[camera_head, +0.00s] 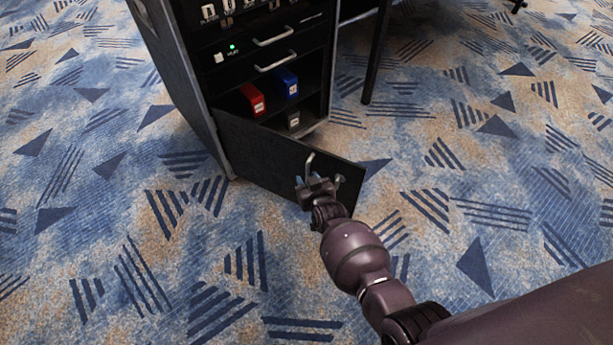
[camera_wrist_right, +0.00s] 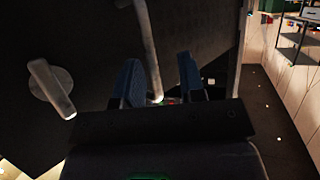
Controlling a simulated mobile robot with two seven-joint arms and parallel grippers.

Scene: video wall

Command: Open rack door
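The black rack door (camera_head: 268,155) at the bottom of the rack (camera_head: 185,85) stands swung outward, with the lower compartment showing behind it. A metal bar handle (camera_head: 309,161) sits near its free edge, and a round-based latch (camera_head: 340,179) is beside it. My right gripper (camera_head: 311,182) is at the handle. In the right wrist view, the handle (camera_wrist_right: 148,45) runs down between the two blue-grey fingers (camera_wrist_right: 158,88), which stand apart with a gap on the right of the bar. Whether a finger touches the bar is unclear. My left gripper is out of view.
Drawers with metal handles (camera_head: 276,61) are above. A dark table leg (camera_head: 376,55) stands right of the rack. Patterned carpet (camera_head: 120,240) around it is clear.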

